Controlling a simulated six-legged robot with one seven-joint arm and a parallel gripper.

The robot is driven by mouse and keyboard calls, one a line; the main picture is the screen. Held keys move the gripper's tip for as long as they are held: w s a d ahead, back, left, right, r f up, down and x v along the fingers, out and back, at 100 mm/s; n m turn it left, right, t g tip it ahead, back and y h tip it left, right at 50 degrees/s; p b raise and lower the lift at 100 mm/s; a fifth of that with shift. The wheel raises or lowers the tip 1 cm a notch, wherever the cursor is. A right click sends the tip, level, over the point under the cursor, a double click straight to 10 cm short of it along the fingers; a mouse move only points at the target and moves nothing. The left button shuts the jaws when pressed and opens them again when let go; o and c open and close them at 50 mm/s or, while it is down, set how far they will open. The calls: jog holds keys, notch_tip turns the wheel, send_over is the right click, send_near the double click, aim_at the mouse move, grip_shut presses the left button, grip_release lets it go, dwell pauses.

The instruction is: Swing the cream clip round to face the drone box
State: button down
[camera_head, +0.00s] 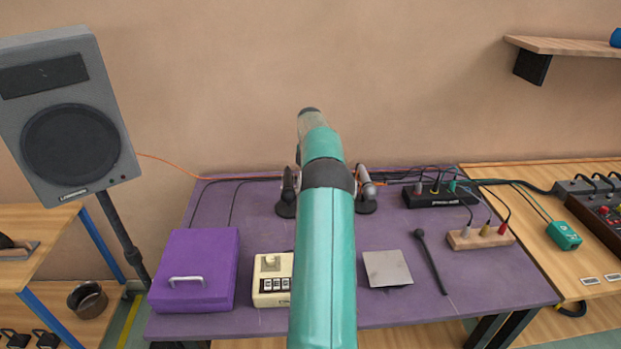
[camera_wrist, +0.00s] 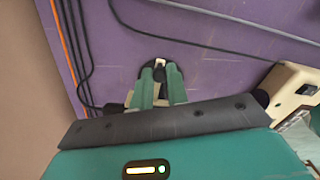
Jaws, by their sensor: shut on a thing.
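In the wrist view, the two green fingers of my gripper (camera_wrist: 161,76) are shut on a small cream piece, apparently the cream clip (camera_wrist: 160,63). It sits over a dark round base on the purple table; most of it is hidden by the fingers. My arm hides the gripper and clip in the head view. A cream box with a knob and dark windows (camera_head: 271,284) stands left of my arm, and it also shows at the right of the wrist view (camera_wrist: 290,88). It may be the drone box; no readable label confirms this.
Two small dark-based stands (camera_head: 287,205) (camera_head: 367,204) flank my arm at the back. A purple box (camera_head: 197,272) is front left. A grey plate (camera_head: 387,269), a black mallet (camera_head: 432,263) and a wooden jack block (camera_head: 481,237) lie right. Cables run along the back.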

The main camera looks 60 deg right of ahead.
jog(key=shift+r, duration=0.1)
jog(key=c, duration=1.4)
grip_release()
jog(key=shift+o, duration=0.2)
notch_tip(320, 180, up, 14)
jog(key=shift+w, duration=0.1)
